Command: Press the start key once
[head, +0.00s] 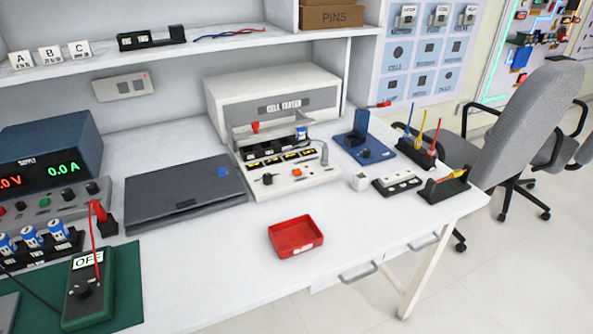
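The cell tester (297,105) is a white bench unit at the back middle of the table, with its name on the upper front. Its low front deck (287,182) carries an orange-red key (297,172), which looks like the start key, though no label on it is readable. A black knob (267,179) sits to the left of that key. A blue-and-white cell (301,133) and a red clip (255,127) show above the deck. My gripper is not in view, and nothing covers the key.
A red tray (295,236) stands in front of the tester, with clear white table around it. A closed dark laptop-like slab (184,194) lies to the left. A blue stand (363,142) and tool holders (445,186) are to the right. A grey chair (520,120) stands beyond the table edge.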

